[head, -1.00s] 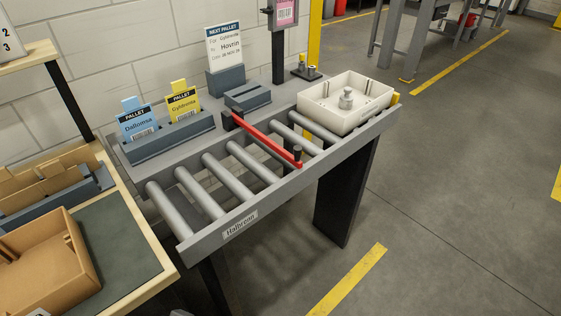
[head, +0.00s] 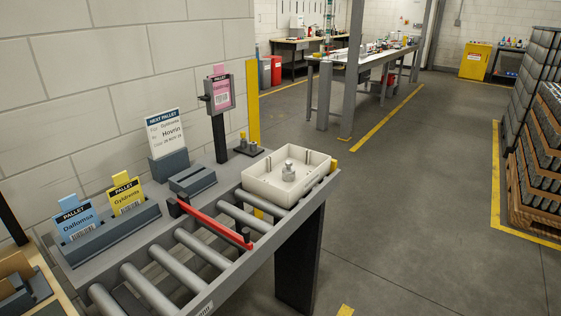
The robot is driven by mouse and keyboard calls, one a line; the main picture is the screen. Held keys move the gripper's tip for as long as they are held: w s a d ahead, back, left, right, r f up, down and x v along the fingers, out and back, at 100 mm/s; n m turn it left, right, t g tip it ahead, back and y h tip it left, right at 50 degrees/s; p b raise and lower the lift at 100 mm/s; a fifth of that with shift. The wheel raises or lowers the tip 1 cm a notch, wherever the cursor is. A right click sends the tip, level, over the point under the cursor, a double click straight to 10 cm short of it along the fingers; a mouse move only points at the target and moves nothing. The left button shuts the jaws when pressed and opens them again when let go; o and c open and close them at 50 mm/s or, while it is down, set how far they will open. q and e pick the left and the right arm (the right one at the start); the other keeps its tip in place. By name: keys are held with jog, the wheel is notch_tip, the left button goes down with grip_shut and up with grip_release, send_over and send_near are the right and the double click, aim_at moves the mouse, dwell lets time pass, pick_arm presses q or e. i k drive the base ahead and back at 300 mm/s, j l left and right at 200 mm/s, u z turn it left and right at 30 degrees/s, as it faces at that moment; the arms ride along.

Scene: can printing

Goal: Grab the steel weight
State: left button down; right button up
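A steel weight (head: 289,172) with a knobbed top stands upright inside a cream tray (head: 262,196). The tray sits at the far right end of the roller conveyor (head: 222,274), beyond a red bar (head: 215,220) that crosses the rollers. Smaller brass-coloured weights (head: 243,140) appear to stand on a dark base (head: 249,151) behind the tray, near the wall. Neither of my grippers is in view.
Blue (head: 76,218) and yellow (head: 126,193) pallet cards stand in a grey holder on the left. A "next pallet" sign (head: 166,133) and a post with a pink card (head: 220,92) stand behind. A loaded pallet (head: 540,160) is far right; the floor between is clear.

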aim_at(289, 172)
jog(key=u, duration=0.45)
jog(key=l+u, duration=0.2)
jog(key=u, duration=0.15)
jog(key=i+l+u, duration=0.1)
jog(key=l+u, duration=0.35)
jog(key=u, duration=0.2)
jog(key=l+u, duration=0.25)
jog(key=l, duration=0.2)
jog(key=k+l+u, duration=0.1)
jog(key=l+u, duration=0.15)
jog(key=l, duration=0.15)
jog(key=k+l, duration=0.1)
jog(key=l, duration=0.2)
jog(key=l+u, duration=0.1)
jog(key=l, duration=0.2)
jog(key=k+l, duration=0.15)
jog(key=l, duration=0.15)
